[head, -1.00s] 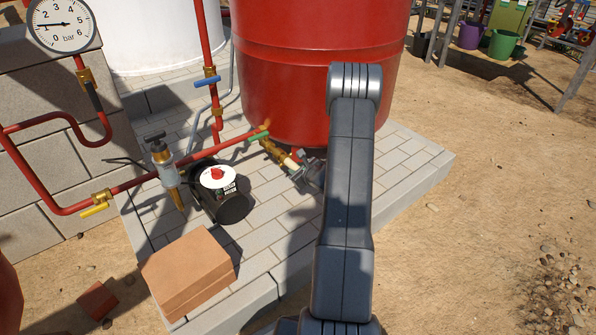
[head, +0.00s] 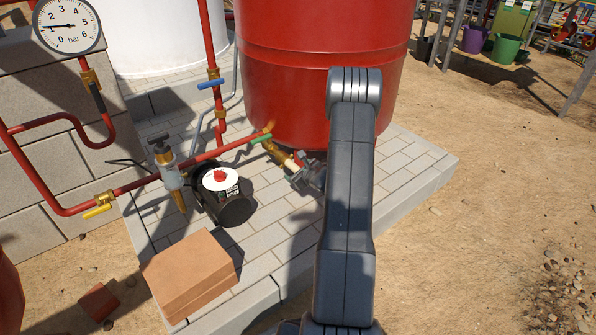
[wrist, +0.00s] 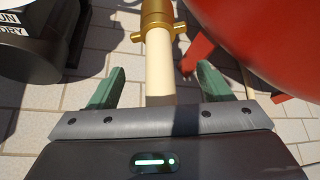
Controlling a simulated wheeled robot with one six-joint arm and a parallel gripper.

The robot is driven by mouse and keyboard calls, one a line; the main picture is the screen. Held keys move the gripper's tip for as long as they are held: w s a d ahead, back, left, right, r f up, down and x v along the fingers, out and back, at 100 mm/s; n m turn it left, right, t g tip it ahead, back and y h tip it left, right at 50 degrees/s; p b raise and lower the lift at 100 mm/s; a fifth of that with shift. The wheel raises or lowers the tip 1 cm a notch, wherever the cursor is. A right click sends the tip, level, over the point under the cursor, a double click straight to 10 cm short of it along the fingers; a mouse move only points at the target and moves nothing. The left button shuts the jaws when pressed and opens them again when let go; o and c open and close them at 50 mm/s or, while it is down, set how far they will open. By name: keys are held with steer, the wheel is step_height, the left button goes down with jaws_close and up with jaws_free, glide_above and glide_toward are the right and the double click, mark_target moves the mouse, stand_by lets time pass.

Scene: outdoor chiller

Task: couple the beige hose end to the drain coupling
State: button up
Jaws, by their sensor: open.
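The beige hose end (wrist: 160,70) runs straight up the middle of the wrist view. Its far end meets a brass drain coupling (wrist: 157,22) with side lugs, and no gap shows between them. My gripper (wrist: 160,88) is open, with one green finger on each side of the hose and clear space to both. In the head view the coupling (head: 275,152) sits below the red tank, by a green-handled valve (head: 261,139). A short beige piece of the hose (head: 298,158) shows beside my gripper (head: 300,174); my arm hides the rest.
The red tank (head: 310,70) stands close above the coupling. A black pump (head: 222,195) is to the left, near red pipes (head: 150,182). Terracotta slabs (head: 190,270) lie at the front of the paving. The paving right of my arm (head: 410,160) is clear.

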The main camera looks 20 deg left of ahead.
steer(key=b+v, duration=0.1)
steer(key=v, duration=0.6)
stand_by(0.5)
steer(key=shift+d, duration=0.1)
steer(key=p+v, duration=0.3)
steer(key=v, duration=1)
steer(key=shift+s+d+r, duration=0.2)
steer(key=shift+d, duration=0.05)
